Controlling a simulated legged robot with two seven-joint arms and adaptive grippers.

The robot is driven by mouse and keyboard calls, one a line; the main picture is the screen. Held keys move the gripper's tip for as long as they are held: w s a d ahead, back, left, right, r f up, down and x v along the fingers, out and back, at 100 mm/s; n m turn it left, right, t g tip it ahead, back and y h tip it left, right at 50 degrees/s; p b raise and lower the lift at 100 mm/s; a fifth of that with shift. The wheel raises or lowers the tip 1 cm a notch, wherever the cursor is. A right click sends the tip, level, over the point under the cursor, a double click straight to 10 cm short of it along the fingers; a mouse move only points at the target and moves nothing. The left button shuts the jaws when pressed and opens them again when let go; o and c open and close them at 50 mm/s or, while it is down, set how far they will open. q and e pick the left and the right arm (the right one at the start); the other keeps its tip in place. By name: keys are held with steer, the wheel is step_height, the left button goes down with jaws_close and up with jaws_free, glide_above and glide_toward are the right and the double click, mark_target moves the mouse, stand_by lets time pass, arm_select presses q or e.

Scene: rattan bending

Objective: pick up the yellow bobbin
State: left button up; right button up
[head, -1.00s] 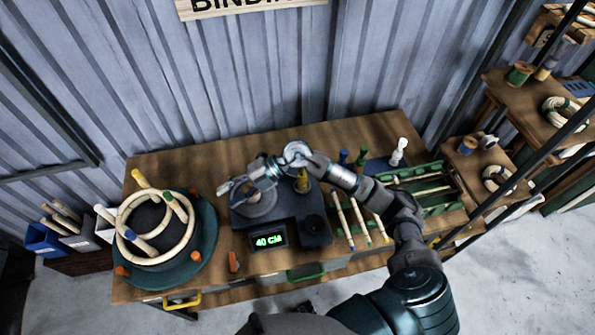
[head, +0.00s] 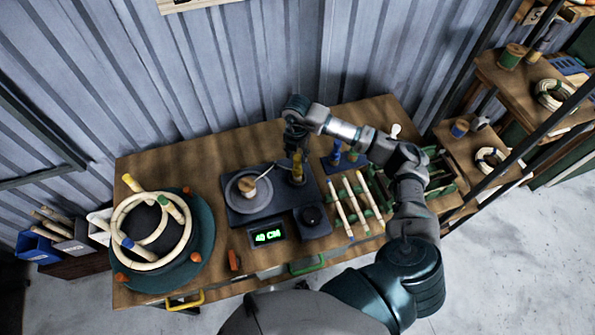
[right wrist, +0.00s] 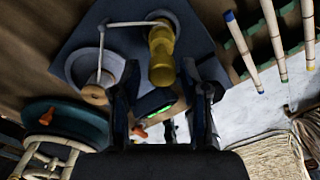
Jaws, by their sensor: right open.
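The yellow bobbin (head: 297,168) stands upright on the dark winding machine (head: 240,212), right of its round grey plate (head: 241,197). In the right wrist view the bobbin (right wrist: 161,57) lies beyond the fingertips, roughly in line with the gap between them. My right gripper (head: 294,146) points down at the bobbin, just above or beside its top; the exact distance is unclear. Its two fingers (right wrist: 163,98) are apart with nothing held between them. My left gripper is in neither view.
A teal round form with rattan rings (head: 203,243) fills the table's left end. The corrugated wall (head: 240,70) is close behind.

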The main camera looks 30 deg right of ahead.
mark_target(298, 165)
step_height(298, 165, down, 7)
steer(key=shift+s+r+p, duration=0.1)
steer(key=shift+p, duration=0.55)
jaws_close()
